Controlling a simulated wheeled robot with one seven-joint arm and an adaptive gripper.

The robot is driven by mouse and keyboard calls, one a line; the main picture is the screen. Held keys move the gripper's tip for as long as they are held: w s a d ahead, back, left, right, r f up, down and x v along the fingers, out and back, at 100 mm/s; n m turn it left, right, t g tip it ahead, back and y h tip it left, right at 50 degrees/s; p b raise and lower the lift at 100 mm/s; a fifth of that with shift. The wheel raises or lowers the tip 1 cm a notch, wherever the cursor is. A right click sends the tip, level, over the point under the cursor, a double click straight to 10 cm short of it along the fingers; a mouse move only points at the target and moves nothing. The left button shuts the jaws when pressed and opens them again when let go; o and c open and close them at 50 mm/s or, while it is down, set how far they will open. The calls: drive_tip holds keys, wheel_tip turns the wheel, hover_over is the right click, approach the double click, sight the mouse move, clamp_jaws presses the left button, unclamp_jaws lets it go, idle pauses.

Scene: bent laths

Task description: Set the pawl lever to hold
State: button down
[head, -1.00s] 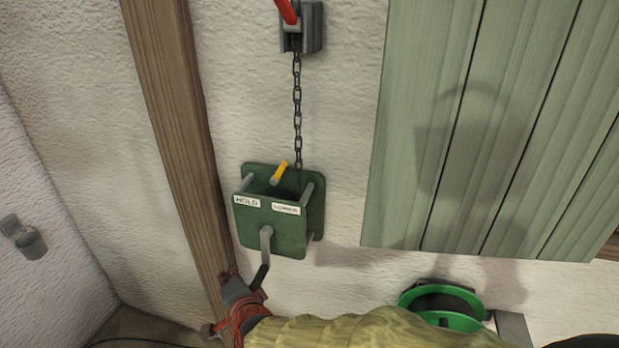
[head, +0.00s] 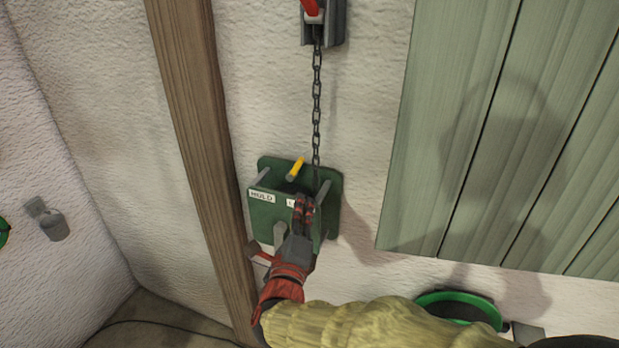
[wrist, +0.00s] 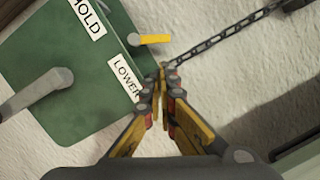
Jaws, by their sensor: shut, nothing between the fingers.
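The pawl lever (head: 296,169) has a yellow end and sticks up from the top of a green winch box (head: 263,213) on the wall. The box bears a HOLD label (head: 262,196) on the left and a LOWER label (wrist: 125,77) on the right. In the wrist view the lever (wrist: 151,39) lies just beyond my fingertips, near the LOWER side. My gripper (head: 304,205) is shut and empty in front of the box's right part, covering most of the LOWER label in the head view. A gap to the lever seems to show.
A chain (head: 317,100) runs up from the box to a bracket (head: 334,22). The crank handle (wrist: 38,98) stands out from the box front. A wooden post (head: 195,130) is at left, green boards (head: 460,130) at right, and a green ring-shaped thing (head: 462,299) below right.

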sight(296, 169)
drive_tip(key=w, duration=0.3)
drive_tip(key=w+d, duration=0.1)
drive_tip(key=w, duration=0.2)
drive_tip(key=w+r+b, duration=0.1)
drive_tip(key=w, duration=0.3)
drive_tip(key=shift+d, duration=0.15)
drive_tip(key=shift+r, duration=0.1)
drive_tip(key=shift+r+n, duration=0.15)
drive_tip(key=shift+n, duration=0.25)
